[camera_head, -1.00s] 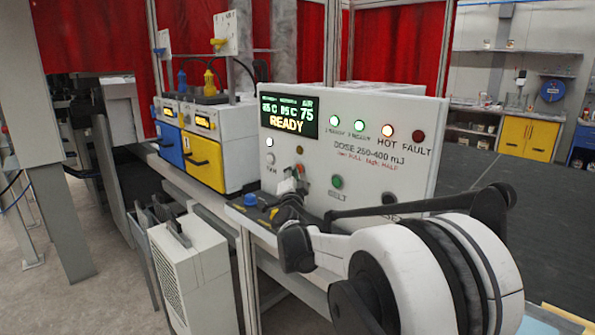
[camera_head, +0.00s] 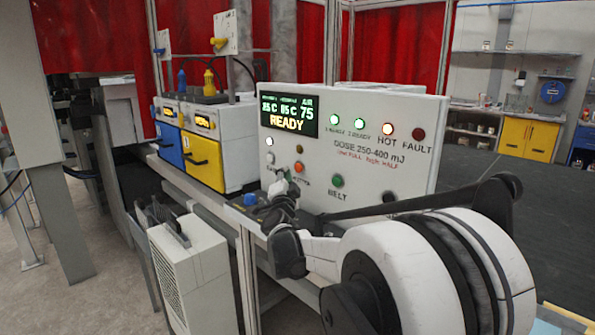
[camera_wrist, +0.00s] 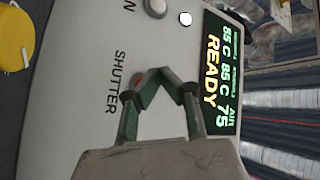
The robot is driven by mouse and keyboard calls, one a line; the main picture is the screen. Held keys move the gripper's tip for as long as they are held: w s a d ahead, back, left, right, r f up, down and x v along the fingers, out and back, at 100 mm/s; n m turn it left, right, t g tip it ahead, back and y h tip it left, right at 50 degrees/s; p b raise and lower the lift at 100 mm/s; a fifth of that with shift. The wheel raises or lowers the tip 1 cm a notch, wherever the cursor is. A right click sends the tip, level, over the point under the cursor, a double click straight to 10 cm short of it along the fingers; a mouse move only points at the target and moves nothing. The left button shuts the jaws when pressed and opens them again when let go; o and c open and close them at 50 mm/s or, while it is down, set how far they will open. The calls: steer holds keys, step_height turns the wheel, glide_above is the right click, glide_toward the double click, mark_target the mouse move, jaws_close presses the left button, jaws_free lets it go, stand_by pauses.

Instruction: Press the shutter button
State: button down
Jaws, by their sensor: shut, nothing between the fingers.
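The shutter button (camera_head: 299,167) is an orange round button on the front of the white control panel (camera_head: 385,170). In the wrist view a small red-orange patch of it (camera_wrist: 138,81) shows beside my fingertips, above the word SHUTTER; the rest is hidden. My gripper (camera_head: 283,178) is shut and empty, close in front of the panel and, in the head view, a little left of and below the button. Its fingertips (camera_wrist: 163,76) meet over the panel in the wrist view. I cannot tell whether they touch the panel or the button.
A green BELT button (camera_head: 337,181) is right of the shutter button. A white knob (camera_head: 270,158) is left of it. The display (camera_head: 290,115) reads READY. A blue knob (camera_head: 250,200) stands below the panel, left of my gripper. Blue and yellow-fronted units (camera_head: 204,160) stand further left.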

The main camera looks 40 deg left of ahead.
steer(key=s, duration=0.3)
steer(key=shift+s+a+b, duration=0.15)
steer(key=shift+a+b, duration=0.05)
steer(key=shift+b, duration=0.1)
stand_by(0.7)
